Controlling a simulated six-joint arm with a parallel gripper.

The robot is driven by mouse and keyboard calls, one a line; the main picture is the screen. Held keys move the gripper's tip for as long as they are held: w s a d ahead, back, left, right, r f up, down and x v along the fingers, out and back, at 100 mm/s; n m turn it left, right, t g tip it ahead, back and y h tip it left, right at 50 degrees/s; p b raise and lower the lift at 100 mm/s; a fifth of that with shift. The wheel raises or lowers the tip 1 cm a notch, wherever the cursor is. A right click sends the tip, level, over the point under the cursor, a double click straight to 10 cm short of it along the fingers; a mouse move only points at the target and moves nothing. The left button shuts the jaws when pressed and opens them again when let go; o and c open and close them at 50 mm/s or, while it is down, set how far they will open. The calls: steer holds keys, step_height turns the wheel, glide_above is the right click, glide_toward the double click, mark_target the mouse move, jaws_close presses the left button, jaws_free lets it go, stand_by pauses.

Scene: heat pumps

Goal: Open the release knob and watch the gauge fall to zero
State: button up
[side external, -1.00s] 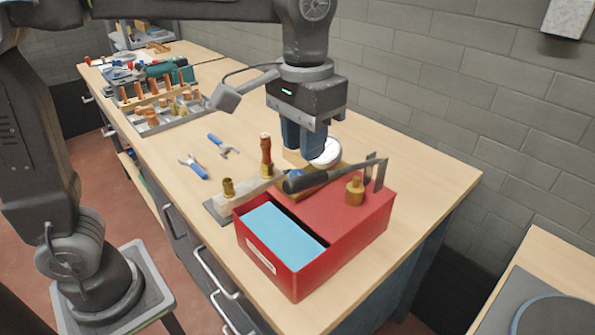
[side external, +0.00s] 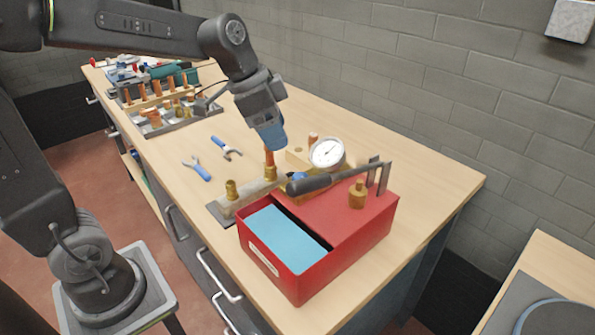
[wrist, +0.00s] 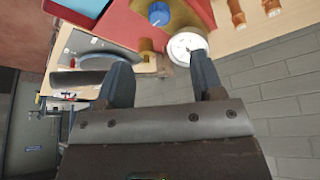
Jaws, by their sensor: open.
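The red test pump (side external: 360,235) stands on the bench with blue water in its open tank. Its blue release knob (side external: 297,177) sits behind the dark lever and is partly hidden by it; the knob also shows at the top of the wrist view (wrist: 158,13). The white round gauge (side external: 327,153) faces the side camera; it also shows in the wrist view (wrist: 186,46). Its needle is too small to read. My gripper (side external: 274,143) is open and tilted, above and left of the knob and gauge.
The dark pump lever (side external: 325,180) crosses above the red tank. Pliers (side external: 197,168) and a wrench (side external: 227,148) lie to the left. A fittings rack (side external: 165,110) is further back. The bench's right side is clear.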

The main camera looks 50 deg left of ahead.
mark_target(299, 176)
steer(key=x, duration=1.1)
steer(key=shift+s, duration=0.1)
steer(key=shift+c, duration=0.2)
steer(key=c, duration=0.9)
